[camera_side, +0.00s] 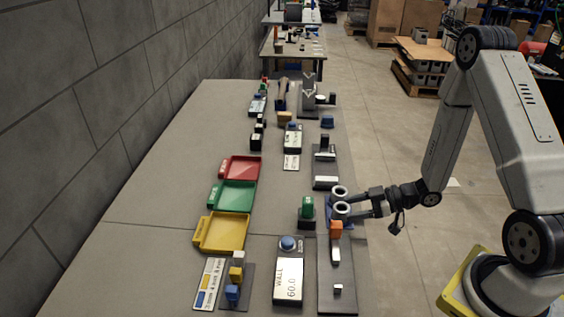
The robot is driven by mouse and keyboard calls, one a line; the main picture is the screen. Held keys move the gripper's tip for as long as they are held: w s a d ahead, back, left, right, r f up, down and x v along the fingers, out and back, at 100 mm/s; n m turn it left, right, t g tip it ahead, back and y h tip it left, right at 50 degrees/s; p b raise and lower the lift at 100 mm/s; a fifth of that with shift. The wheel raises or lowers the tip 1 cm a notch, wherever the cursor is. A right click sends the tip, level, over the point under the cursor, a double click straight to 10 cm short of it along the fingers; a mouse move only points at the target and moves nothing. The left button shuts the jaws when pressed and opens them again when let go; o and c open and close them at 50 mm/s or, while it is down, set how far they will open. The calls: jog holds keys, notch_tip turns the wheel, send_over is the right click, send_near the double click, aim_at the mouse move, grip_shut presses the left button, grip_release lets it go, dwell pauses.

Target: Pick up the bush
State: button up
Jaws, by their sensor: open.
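Two pale metal ring-shaped parts with dark bores, which look like bushes, stand close together at the right edge of the table: a rear one (340,191) and a front one (341,210). I cannot tell which of them is the bush. My gripper (354,206) reaches in from the right, low over the table edge, its fingers pointing left. The jaws are open, with the fingertips right beside the rings. The view does not show whether a finger touches one, and the lower parts of the rings are partly hidden.
A green block (307,208) stands left of the rings and an orange block (336,228) in front. Red (241,168), green (232,195) and yellow (221,232) trays lie further left. Bare table lies left of the trays.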

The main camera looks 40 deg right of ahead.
aim_at(334, 210)
jog(key=shift+r+x, duration=0.2)
jog(key=shift+x, duration=2.35)
jog(key=shift+w, duration=0.1)
grip_shut()
jog(key=shift+r, duration=0.2)
jog(key=shift+r, duration=4.85)
jog(key=shift+w, duration=0.1)
